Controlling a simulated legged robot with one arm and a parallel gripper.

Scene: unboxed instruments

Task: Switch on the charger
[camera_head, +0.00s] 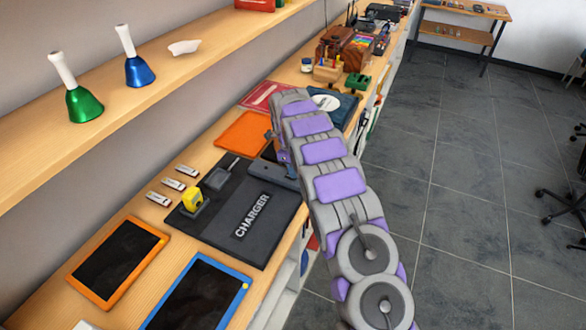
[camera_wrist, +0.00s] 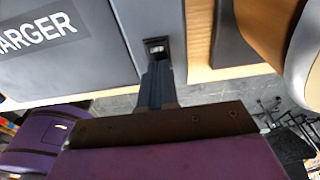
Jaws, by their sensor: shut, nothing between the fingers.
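The charger (camera_head: 272,200) is a dark grey slab with a white CHARGER label, lying on the wooden shelf. In the wrist view the charger (camera_wrist: 95,65) fills the upper left, with part of its label showing. A small switch (camera_wrist: 156,48) sits in a dark recess near its edge; I cannot tell which way it is set. My gripper (camera_wrist: 155,68) is shut and empty, its fingertips right beside the switch in the picture. I cannot tell whether they touch it.
A yellow device (camera_head: 193,199) stands on the charger's left part. Two tablets, one orange-framed (camera_head: 117,259) and one blue-framed (camera_head: 198,296), lie in front. Small white sticks (camera_head: 173,184) lie to the left. An upper shelf (camera_head: 150,87) with handbells overhangs at left. Open floor (camera_head: 460,200) is at right.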

